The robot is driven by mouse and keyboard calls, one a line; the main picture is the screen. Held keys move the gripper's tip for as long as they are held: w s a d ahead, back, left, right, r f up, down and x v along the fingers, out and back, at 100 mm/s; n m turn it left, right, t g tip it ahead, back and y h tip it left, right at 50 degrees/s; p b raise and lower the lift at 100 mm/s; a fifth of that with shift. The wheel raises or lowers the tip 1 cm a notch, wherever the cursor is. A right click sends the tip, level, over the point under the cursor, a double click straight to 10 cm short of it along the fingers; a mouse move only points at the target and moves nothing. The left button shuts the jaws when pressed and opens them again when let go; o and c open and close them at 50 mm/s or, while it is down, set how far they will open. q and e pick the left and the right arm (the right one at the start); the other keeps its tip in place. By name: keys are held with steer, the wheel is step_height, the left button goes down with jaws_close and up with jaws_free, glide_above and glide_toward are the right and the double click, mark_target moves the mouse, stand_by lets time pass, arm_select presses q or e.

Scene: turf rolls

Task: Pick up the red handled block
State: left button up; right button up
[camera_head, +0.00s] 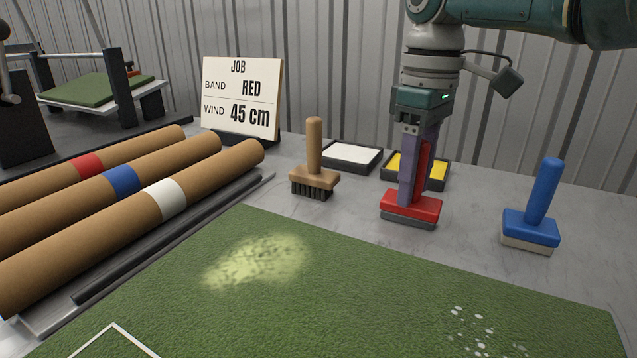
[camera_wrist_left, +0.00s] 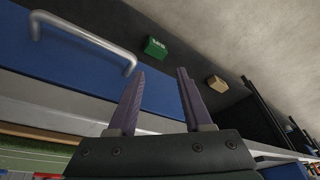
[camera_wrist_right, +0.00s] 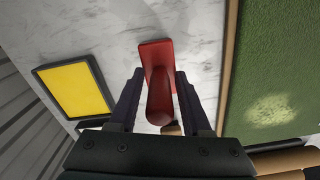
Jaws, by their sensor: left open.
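The red handled block (camera_head: 411,205) stands upright on the grey bench, with a red top on a grey base. My right gripper (camera_head: 417,180) reaches down from above, its fingers on either side of the red handle (camera_head: 423,165). In the right wrist view the red handle (camera_wrist_right: 160,97) lies between the spread fingers of my right gripper (camera_wrist_right: 160,85), with gaps beside it. The fingers hide part of the handle in the head view. My left gripper (camera_wrist_left: 160,90) is open and empty, in front of a blue drawer front (camera_wrist_left: 75,60) with a metal handle.
A blue handled block (camera_head: 531,220) stands to the right and a wooden brush (camera_head: 314,178) to the left. Behind are a white pad tray (camera_head: 353,155) and a yellow pad tray (camera_head: 438,172). Green turf (camera_head: 330,300) lies in front. Cardboard tubes (camera_head: 130,215) lie left, near a job sign (camera_head: 240,97).

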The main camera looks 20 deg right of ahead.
jaws_close()
stand_by(0.6)
step_height(320, 180, up, 20)
steer(key=p, duration=2.4)
steer(key=shift+p, duration=0.4)
steer(key=shift+c, duration=1.4)
jaws_free()
jaws_close()
